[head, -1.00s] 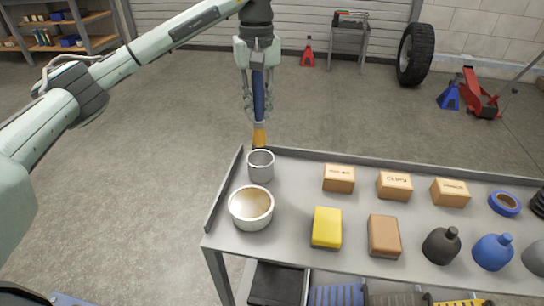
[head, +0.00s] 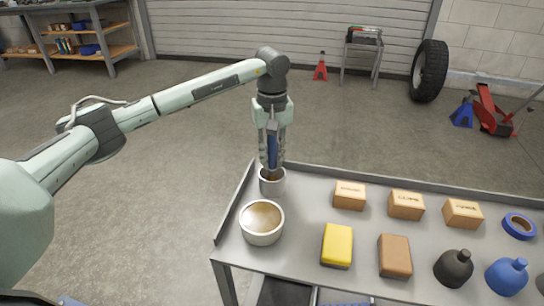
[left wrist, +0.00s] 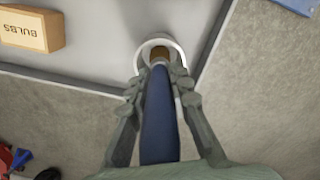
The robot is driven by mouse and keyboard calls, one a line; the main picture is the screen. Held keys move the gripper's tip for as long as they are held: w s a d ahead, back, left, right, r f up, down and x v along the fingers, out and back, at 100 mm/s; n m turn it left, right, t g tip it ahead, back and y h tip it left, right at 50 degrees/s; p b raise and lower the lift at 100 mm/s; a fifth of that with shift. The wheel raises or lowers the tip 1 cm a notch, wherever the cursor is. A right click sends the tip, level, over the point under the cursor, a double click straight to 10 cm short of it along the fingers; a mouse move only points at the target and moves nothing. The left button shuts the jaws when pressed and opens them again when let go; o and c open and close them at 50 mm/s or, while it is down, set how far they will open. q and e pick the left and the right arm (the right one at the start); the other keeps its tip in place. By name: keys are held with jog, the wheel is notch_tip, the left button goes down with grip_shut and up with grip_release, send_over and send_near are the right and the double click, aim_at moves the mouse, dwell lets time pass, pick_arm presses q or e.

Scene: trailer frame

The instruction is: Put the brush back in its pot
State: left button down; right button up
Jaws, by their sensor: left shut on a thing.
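The brush (head: 272,150) has a blue handle and points downward, held upright in my left gripper (head: 271,163). The gripper is shut on the handle, right above the small grey pot (head: 272,184) at the table's back left corner. The brush's lower end reaches into the pot's mouth and its bristles are mostly hidden there. In the left wrist view the brush (left wrist: 159,115) runs between the fingers into the round pot (left wrist: 160,44). Whether it touches the pot's bottom I cannot tell. My right gripper is not in view.
A wide bowl of brown liquid (head: 262,220) stands just in front of the pot. The metal table (head: 300,220) has a raised rim. Cardboard boxes (head: 349,195), a yellow sponge (head: 337,245), a brown block (head: 394,255) and bottles (head: 453,267) stand to the right.

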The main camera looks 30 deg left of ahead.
aim_at(272, 147)
pick_arm(q)
jog(key=shift+f, duration=0.2)
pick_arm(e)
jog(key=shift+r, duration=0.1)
pick_arm(q)
jog(key=c, duration=1.4)
grip_release()
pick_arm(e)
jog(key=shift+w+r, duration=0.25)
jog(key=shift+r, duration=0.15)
pick_arm(q)
jog(key=shift+r, duration=0.1)
jog(key=shift+r, duration=0.25)
notch_tip(272, 147, up, 3)
jog(key=shift+w+f, duration=0.1)
jog(key=shift+f, duration=0.05)
notch_tip(272, 147, up, 8)
jog(key=shift+b, duration=0.3)
jog(key=shift+r, duration=0.5)
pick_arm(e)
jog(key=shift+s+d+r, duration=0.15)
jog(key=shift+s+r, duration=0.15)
